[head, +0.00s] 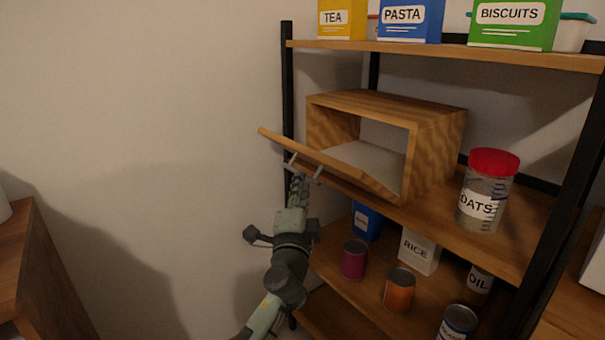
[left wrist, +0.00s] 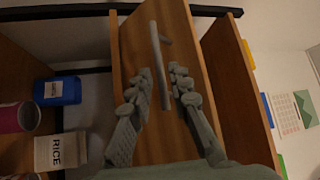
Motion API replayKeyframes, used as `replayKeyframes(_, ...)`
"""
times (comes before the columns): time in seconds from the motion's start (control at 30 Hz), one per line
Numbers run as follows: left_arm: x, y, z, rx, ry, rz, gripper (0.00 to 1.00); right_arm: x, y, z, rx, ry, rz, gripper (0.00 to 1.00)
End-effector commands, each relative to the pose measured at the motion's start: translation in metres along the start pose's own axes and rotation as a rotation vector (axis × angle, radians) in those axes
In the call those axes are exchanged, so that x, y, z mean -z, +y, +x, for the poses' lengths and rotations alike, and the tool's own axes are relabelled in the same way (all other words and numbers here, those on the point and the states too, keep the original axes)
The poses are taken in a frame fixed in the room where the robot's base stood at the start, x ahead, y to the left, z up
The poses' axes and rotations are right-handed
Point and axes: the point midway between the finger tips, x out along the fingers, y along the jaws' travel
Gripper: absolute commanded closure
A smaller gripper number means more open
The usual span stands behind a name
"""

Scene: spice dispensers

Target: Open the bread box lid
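The wooden bread box (head: 440,125) stands on the middle shelf. Its front is uncovered and the pale inside shows. Its lid (head: 325,155) is tipped forward and down, sloping out over the shelf's front edge. My left gripper (head: 302,170) is just below the lid's outer face, at the handle. In the left wrist view, the lid (left wrist: 185,35) fills the middle and the grey bar handle (left wrist: 158,60) runs between the two fingers of my left gripper (left wrist: 160,88). The fingers are apart, with gaps beside the bar. My right gripper is not in view.
An oats jar (head: 485,195) with a red lid stands right of the box. Tins, a rice box (head: 420,252) and a blue box (head: 366,222) stand on the shelf below. Tea, pasta and biscuits boxes are above. A black post (head: 287,80) rises behind the lid's left end.

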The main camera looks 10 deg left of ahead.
Motion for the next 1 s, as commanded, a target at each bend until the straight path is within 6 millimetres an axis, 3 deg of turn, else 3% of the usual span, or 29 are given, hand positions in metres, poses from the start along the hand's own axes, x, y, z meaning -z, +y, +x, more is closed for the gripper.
replayKeyframes(0.1,0.0,-0.002,0.021,0.0,-0.001,0.001,0.81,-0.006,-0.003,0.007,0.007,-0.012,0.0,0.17)
replayKeyframes(0.3,-0.001,0.0,0.041,-0.001,-0.003,0.0,0.81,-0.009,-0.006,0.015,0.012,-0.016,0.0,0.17)
replayKeyframes(0.63,-0.002,0.001,0.045,-0.002,-0.003,-0.001,0.81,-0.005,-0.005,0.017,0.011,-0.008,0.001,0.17)
replayKeyframes(0.8,-0.002,0.001,0.045,-0.002,-0.003,-0.002,1.0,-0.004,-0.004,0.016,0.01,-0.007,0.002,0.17)
replayKeyframes(1.0,-0.001,0.001,0.045,-0.002,-0.003,-0.002,1.0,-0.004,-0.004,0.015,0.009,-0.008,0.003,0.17)
